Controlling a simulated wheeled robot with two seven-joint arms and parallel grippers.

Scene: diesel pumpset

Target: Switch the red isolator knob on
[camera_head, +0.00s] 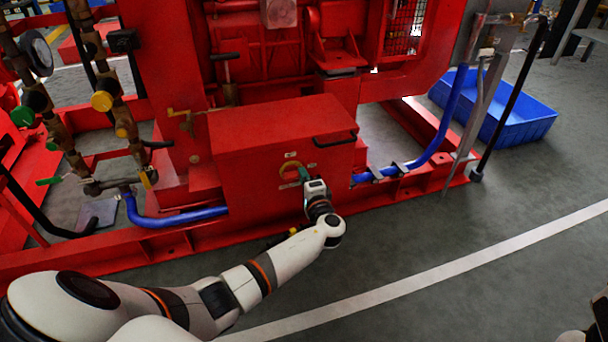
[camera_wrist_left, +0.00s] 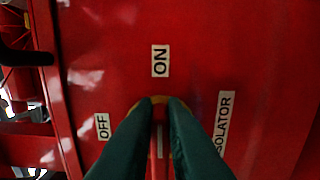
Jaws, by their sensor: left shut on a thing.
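The red isolator knob (camera_wrist_left: 158,140) sits on the front of a red box (camera_head: 250,135), in front of a yellow disc (camera_head: 288,170). My left gripper (camera_head: 303,174) is at this face, and its dark green fingers (camera_wrist_left: 158,115) are shut on the knob, one on each side. The fingers hide much of the knob. In the left wrist view the knob's bar runs up the picture, in line with the ON label (camera_wrist_left: 161,60). The OFF label (camera_wrist_left: 102,127) is to its left and the ISOLATOR label (camera_wrist_left: 222,120) to its right.
A black handle (camera_head: 334,140) juts from the box above right of my gripper. Blue hoses (camera_head: 175,218) run beside the box. Brass valves and pipes (camera_head: 103,101) stand at left. A blue crate (camera_head: 520,125) lies at back right. The grey floor in front is clear.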

